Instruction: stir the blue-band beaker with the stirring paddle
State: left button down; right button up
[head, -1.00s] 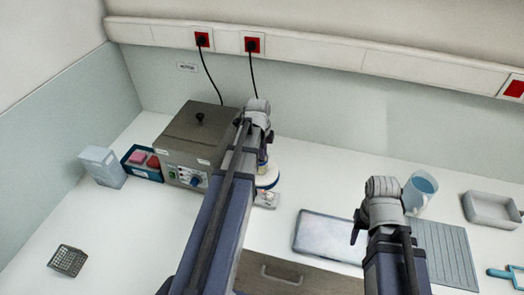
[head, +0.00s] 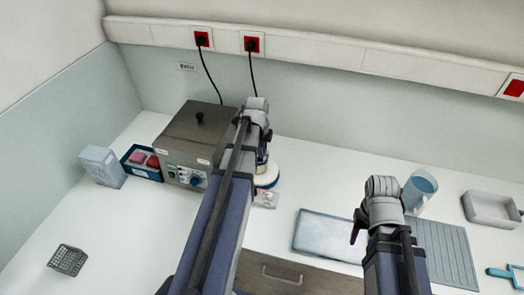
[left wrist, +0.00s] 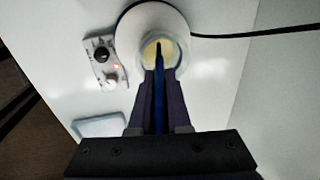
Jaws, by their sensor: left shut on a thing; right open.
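My left gripper (left wrist: 160,90) is shut on the blue stirring paddle (left wrist: 159,62) in the left wrist view. The paddle points down into the mouth of a round beaker (left wrist: 182,60) with pale yellow contents. Whether the paddle touches the bottom or wall cannot be told. The beaker stands on a round white plate (left wrist: 124,42) with a dark rim. In the head view the left arm hides most of the beaker, and the plate (head: 268,176) shows just right of the arm. My right gripper (head: 360,228) is open and empty above the grey tray.
A control box (left wrist: 104,60) with knobs and a lit red lamp sits beside the plate. A brown water bath (head: 190,150) stands left of my left arm. A flat grey tray (head: 318,235), a light-blue jug (head: 420,190) and a shallow dish (head: 490,210) are at right.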

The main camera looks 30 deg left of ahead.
pick_arm(q)
jog(key=shift+r, duration=0.15)
notch_tip(320, 180, up, 10)
jog(key=p, duration=1)
jog(key=shift+f, duration=0.2)
jog(key=shift+f, duration=0.1)
dwell(0.6)
